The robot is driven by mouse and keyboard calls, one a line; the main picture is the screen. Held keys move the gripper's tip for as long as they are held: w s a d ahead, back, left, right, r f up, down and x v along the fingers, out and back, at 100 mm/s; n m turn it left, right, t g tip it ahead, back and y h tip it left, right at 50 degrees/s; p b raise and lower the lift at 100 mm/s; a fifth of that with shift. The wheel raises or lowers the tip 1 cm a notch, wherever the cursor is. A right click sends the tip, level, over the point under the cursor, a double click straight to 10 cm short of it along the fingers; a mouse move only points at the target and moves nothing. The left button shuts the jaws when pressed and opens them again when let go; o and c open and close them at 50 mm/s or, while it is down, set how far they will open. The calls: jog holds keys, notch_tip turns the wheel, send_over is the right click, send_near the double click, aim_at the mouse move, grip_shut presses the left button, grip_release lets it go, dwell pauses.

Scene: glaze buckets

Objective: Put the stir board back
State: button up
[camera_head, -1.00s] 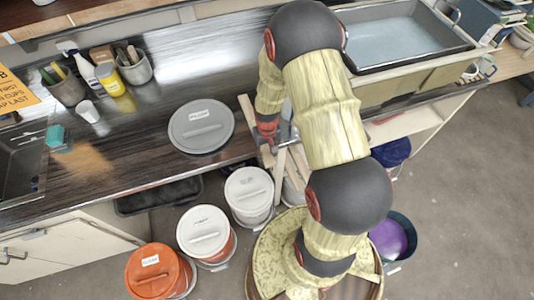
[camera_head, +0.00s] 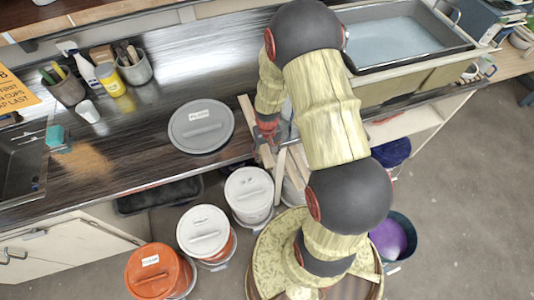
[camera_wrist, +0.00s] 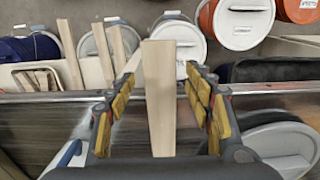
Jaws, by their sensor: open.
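A pale wooden stir board (camera_wrist: 160,115) stands between the fingers of my gripper (camera_wrist: 163,80) in the wrist view. The fingers are spread, with a gap on each side of the board, so my gripper is open around it. Several other pale boards, such as one at the left (camera_wrist: 70,52), stand close by, over the counter's front edge. In the head view my gripper (camera_head: 275,132) is at the counter edge beside boards (camera_head: 280,178). My arm hides part of them, and I cannot tell there which board is between the fingers.
A grey lid (camera_head: 200,128) lies on the counter left of my gripper. White-lidded buckets (camera_head: 250,190) and an orange bucket (camera_head: 155,270) stand on the floor below. A tray of pale liquid (camera_head: 410,45) is at the back right. Blue buckets (camera_head: 393,237) stand right of my arm.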

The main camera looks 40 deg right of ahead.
jog(key=s+a+r+n+t, duration=0.1)
jog(key=a+r, duration=0.2)
jog(key=r, duration=1.1)
jog(key=s+a+r+t, duration=0.15)
jog(key=a+r, duration=0.25)
jog(key=r, duration=1)
jog(key=s+a+r+n+t, duration=0.1)
jog(key=s+a+r, duration=0.2)
jog(key=s+r, duration=0.2)
jog(key=s+a+r+n+t, duration=0.1)
jog(key=s+a+r+t, duration=0.1)
jog(key=s+r, duration=0.4)
notch_tip(320, 180, up, 2)
jog(key=shift+s+a+r, duration=0.1)
jog(key=shift+s+a, duration=0.05)
jog(key=shift+a, duration=0.7)
notch_tip(320, 180, down, 15)
jog(key=b, duration=1.5)
jog(key=shift+f, duration=0.2)
